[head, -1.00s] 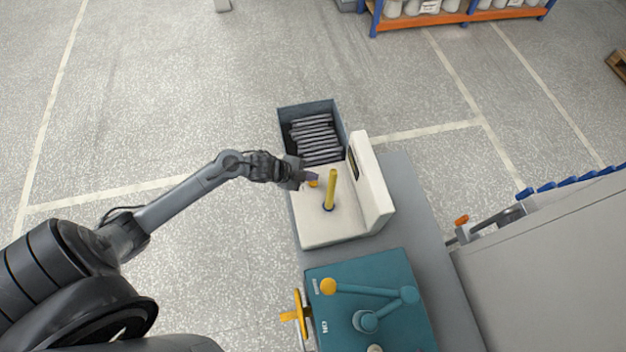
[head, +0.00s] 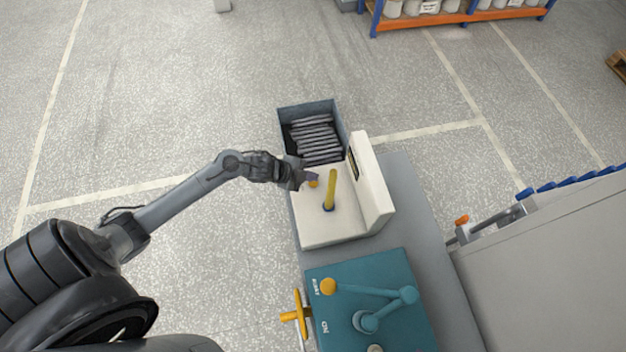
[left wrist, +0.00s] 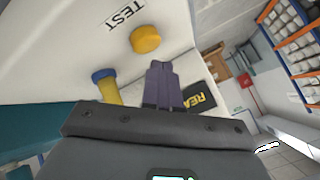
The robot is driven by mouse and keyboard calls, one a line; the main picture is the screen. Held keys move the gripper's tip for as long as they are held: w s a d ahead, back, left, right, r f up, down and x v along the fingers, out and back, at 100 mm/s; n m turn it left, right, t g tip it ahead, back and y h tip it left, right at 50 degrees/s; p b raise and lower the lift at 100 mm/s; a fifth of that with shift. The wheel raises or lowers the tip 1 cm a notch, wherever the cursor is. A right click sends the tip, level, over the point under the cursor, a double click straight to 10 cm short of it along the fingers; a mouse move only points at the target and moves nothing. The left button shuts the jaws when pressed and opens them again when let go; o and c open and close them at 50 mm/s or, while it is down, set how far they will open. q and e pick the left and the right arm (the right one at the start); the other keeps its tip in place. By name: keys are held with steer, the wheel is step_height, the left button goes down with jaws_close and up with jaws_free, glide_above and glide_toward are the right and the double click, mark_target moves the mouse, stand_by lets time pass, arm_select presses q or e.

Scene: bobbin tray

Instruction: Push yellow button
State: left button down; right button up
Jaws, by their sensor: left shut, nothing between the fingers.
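The yellow button (head: 313,183) is a small round cap on the cream machine (head: 322,232). In the left wrist view the yellow button (left wrist: 145,39) stands on the pale panel beside the word TEST. My left gripper (head: 312,177) is shut and empty, its purple fingertips close beside the button in the head view. In the left wrist view the shut fingertips (left wrist: 160,68) point toward the button, with a gap showing in the picture between them. My right gripper is not in view.
A yellow bobbin post (head: 331,188) with a dark blue base stands on the machine. A grey bin (head: 342,118) of dark bars is behind it. A teal box (head: 400,262) with a yellow-knobbed lever (head: 328,286) is in front. Open floor lies to the left.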

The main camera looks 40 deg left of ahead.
mark_target(310, 183)
arm_select(q)
steer(key=shift+f, duration=0.45)
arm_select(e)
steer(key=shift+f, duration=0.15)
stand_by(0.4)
arm_select(q)
steer(key=shift+f+b, duration=0.45)
steer(key=shift+f, duration=0.1)
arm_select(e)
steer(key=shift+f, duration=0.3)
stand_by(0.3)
arm_select(q)
steer(key=shift+r, duration=0.2)
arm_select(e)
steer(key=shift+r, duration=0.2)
arm_select(q)
steer(key=shift+r+p, duration=0.8)
steer(key=shift+p, duration=0.25)
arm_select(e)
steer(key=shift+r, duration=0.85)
arm_select(q)
steer(key=shift+r, duration=0.1)
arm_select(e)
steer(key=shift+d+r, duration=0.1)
arm_select(q)
step_height(310, 183, up, 5)
steer(key=p, duration=0.5)
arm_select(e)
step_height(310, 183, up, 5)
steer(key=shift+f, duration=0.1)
